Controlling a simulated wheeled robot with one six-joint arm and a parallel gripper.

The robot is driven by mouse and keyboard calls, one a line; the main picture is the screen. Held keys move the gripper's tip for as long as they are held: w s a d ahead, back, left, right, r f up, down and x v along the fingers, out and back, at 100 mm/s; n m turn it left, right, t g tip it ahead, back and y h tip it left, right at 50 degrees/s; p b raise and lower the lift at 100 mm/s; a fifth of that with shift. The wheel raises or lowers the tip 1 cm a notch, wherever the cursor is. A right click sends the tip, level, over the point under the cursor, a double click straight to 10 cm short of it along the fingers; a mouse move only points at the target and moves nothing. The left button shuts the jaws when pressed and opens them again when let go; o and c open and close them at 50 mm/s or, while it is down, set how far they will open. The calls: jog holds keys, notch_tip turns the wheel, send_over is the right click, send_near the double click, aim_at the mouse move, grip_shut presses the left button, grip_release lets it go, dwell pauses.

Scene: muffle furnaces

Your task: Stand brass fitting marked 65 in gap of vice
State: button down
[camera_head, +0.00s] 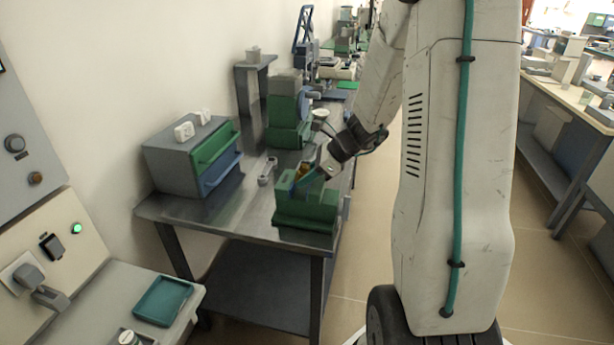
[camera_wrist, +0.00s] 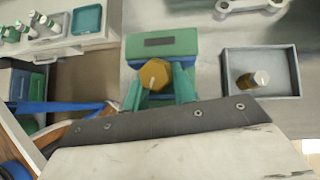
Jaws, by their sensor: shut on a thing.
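The green vice (camera_wrist: 165,42) stands on the metal bench and also shows in the head view (camera_head: 305,212). My gripper (camera_wrist: 158,82) has its two teal fingers shut on a brass hexagonal fitting (camera_wrist: 154,73), seen end-on from above at the vice. The gripper (camera_head: 303,184) comes down from the upper right at the vice in the head view. I cannot read any mark on the fitting. The fitting hides the vice gap, so I cannot tell whether it is inside the gap or above it.
A grey tray (camera_wrist: 228,72) beside the vice holds another brass fitting (camera_wrist: 250,79). A wrench-like metal piece (camera_head: 267,170) lies on the bench (camera_head: 240,217). A drawer cabinet (camera_head: 170,168) and green machine (camera_head: 288,112) stand behind. A teal tray (camera_head: 163,300) is at front left.

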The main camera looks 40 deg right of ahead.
jog(key=c, duration=1.1)
grip_release()
jog(key=shift+s+a+f, duration=0.1)
jog(key=shift+a+f, duration=0.1)
jog(key=shift+f, duration=0.05)
jog(key=shift+d+r, duration=0.1)
jog(key=shift+r, duration=0.05)
jog(key=shift+d+r, duration=0.1)
jog(key=shift+d, duration=0.05)
jog(key=v, duration=1.1)
jog(key=shift+s+d+r, duration=0.15)
jog(key=shift+d+r, duration=0.05)
jog(key=shift+r, duration=0.05)
